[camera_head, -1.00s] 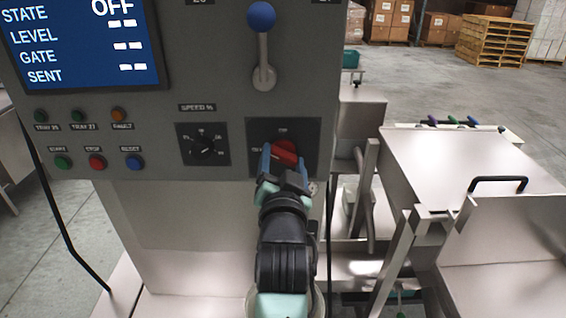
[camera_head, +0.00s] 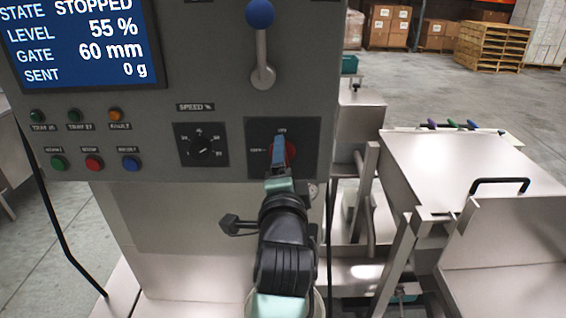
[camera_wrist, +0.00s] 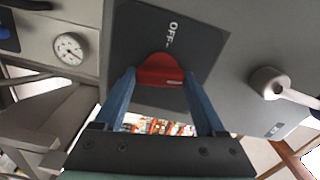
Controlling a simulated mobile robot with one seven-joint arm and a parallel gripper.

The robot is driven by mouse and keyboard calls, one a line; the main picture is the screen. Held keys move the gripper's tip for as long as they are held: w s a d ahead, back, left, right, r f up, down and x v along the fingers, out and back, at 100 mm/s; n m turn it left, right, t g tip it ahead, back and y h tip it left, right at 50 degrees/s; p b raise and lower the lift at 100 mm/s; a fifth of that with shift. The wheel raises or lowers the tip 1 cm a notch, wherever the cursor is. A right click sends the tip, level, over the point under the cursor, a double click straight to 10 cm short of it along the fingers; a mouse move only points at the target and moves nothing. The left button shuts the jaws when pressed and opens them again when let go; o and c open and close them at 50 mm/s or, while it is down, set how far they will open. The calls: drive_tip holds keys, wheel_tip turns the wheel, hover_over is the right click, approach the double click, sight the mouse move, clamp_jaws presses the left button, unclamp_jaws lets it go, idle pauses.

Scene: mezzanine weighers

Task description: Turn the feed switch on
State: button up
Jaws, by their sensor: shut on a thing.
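The feed switch is a red rotary knob (camera_wrist: 160,70) on a dark square plate, between my gripper's two blue fingers in the wrist view. An OFF label shows on the plate in that view. In the head view the knob (camera_head: 291,152) shows partly behind my gripper (camera_head: 279,150), which is shut on it. My gripper (camera_wrist: 160,78) is turned so that its fingers overlap in the head view. The panel's screen (camera_head: 82,42) reads STATE STOPPED, LEVEL 55 %, GATE 60 mm, SENT 0 g.
A lever with a blue ball (camera_head: 260,14) is above the switch. A black speed dial (camera_head: 203,146) is to its left. Green, red and blue buttons (camera_head: 93,163) sit farther left. Steel chutes (camera_head: 455,165) stand to the right of the cabinet.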

drive_tip(key=shift+m, duration=1.1)
drive_tip(key=o, duration=1.3)
drive_tip(key=shift+s, duration=0.1)
drive_tip(key=s+b, duration=0.3)
drive_tip(key=s, duration=0.9)
drive_tip(key=shift+s+b, duration=0.3)
drive_tip(key=shift+s, duration=0.1)
drive_tip(key=s+r+n+t, duration=0.3)
drive_tip(key=r+n, duration=0.3)
drive_tip(key=r, duration=0.3)
drive_tip(key=s+r+n+t, duration=0.3)
drive_tip(key=r+n, duration=0.3)
drive_tip(key=r, duration=0.4)
drive_tip(key=s+r+n+t, duration=0.3)
drive_tip(key=s+r+n, duration=0.2)
drive_tip(key=r, duration=0.5)
drive_tip(key=shift+n, duration=0.5)
